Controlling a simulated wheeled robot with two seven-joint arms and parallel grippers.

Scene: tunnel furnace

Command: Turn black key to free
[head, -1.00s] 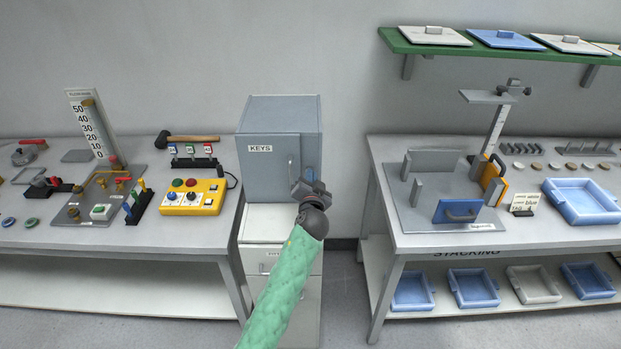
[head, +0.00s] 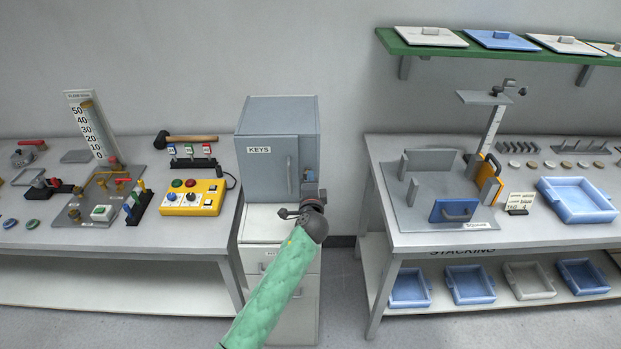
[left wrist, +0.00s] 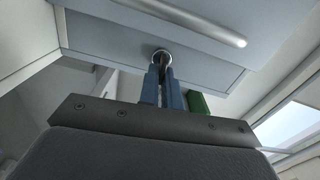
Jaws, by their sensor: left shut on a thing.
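The grey cabinet labelled KEYS (head: 262,175) stands between the two benches with its door shut. My left gripper (head: 309,178) is at the right part of its front, beside the upright door handle (head: 289,174). In the left wrist view its blue fingers (left wrist: 163,82) are shut on a small dark thing at a round metal lock (left wrist: 161,55) in the cabinet front. It appears to be the black key, mostly hidden between the fingers. The angle it is turned to and any markings cannot be read. My right gripper is not in view.
A yellow control box (head: 193,208) with knobs and buttons sits on the left bench. White drawers (head: 262,262) stand under the cabinet. The right bench (head: 405,243) holds a fixture and a blue tray (head: 575,205). A gap of bare floor lies right of the drawers.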

